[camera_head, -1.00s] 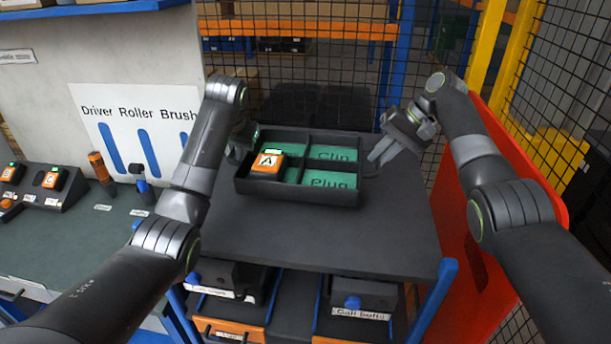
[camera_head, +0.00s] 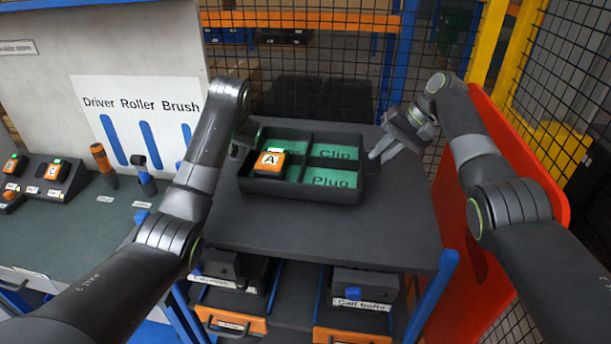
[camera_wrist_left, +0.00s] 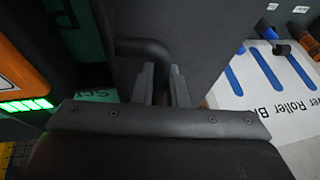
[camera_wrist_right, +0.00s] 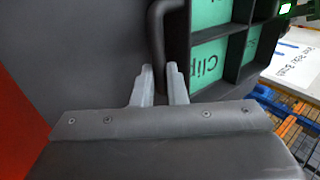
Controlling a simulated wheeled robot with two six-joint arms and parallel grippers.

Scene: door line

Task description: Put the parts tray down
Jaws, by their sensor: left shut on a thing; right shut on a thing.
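The parts tray (camera_head: 300,191) is a dark, divided tray with green compartment floors marked "Clip" and "Plug". An orange unit marked "A" (camera_head: 269,164) with a green light sits in its left part. My left gripper (camera_head: 244,147) is shut on the tray's left handle, which also shows in the left wrist view (camera_wrist_left: 146,46). My right gripper (camera_head: 374,158) is shut on the right handle, seen in the right wrist view (camera_wrist_right: 156,30). The tray looks level over the dark cart top (camera_head: 330,229). I cannot tell whether its underside touches that top.
The cart top is bare in front of the tray. Bins (camera_head: 362,284) sit on the shelf below. A green-grey bench (camera_head: 90,225) with orange units and tools stands at left. A red panel (camera_head: 515,165) is close at right, and a mesh fence (camera_head: 330,62) stands behind.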

